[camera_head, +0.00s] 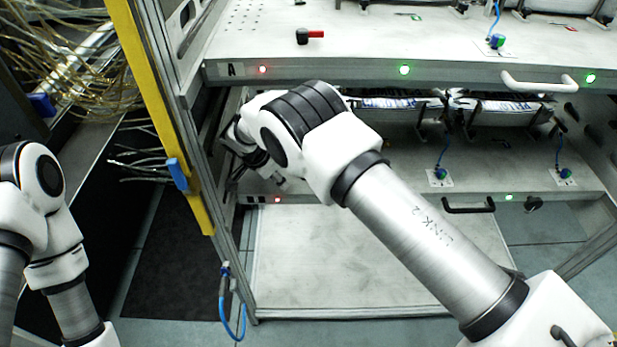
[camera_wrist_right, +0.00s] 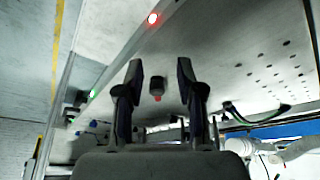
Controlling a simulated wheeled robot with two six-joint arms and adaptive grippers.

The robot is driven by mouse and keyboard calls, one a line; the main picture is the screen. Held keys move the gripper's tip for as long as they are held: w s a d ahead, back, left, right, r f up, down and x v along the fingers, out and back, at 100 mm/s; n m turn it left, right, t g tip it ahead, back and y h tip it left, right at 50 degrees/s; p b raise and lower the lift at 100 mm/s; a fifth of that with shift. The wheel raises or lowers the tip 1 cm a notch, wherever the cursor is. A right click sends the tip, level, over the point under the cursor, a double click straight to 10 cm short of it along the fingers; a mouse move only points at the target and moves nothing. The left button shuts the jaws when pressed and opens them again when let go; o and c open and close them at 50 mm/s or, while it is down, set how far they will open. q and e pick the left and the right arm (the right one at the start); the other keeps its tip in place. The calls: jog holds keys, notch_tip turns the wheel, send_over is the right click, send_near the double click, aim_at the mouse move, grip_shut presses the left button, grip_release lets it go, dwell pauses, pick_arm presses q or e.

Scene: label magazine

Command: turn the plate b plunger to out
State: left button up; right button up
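In the head view, the lower plate (camera_head: 470,178), which I take as plate b, lies under the upper plate marked A; its own letter is hidden. My right gripper (camera_head: 258,178) is at the lower plate's left end, partly hidden by my arm. In the right wrist view, my right gripper (camera_wrist_right: 160,70) is open, with a finger on either side of a small black plunger knob (camera_wrist_right: 156,84) with a red part (camera_wrist_right: 157,98). I see gaps between knob and fingers; depth is hard to tell. My left gripper is out of view.
The upper plate (camera_head: 240,45) has its own black and red knob (camera_head: 303,37). A red light (camera_head: 277,199) and a green light (camera_head: 509,197) mark the lower front edge, beside a black handle (camera_head: 468,205). A yellow post (camera_head: 160,110) stands left.

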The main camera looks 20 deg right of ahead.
jog(key=d+f+b, duration=0.1)
jog(key=b, duration=0.4)
jog(key=shift+s, duration=0.15)
jog(key=shift+w+d+r+p, duration=0.3)
jog(key=shift+d+r+p, duration=0.25)
jog(key=shift+d+r, duration=0.25)
jog(key=w+d, duration=0.1)
jog(key=d, duration=0.1)
jog(key=w+d+p, duration=0.1)
jog(key=d, duration=0.1)
jog(key=w+d, duration=0.1)
jog(key=d, duration=0.2)
jog(key=shift+f, duration=0.15)
jog(key=shift+f+p, duration=0.35)
jog(key=shift+p, duration=0.15)
jog(key=shift+w+f, duration=0.1)
jog(key=shift+f, duration=0.2)
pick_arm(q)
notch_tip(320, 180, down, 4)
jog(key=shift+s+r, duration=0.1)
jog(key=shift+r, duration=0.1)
pick_arm(e)
grip_shut()
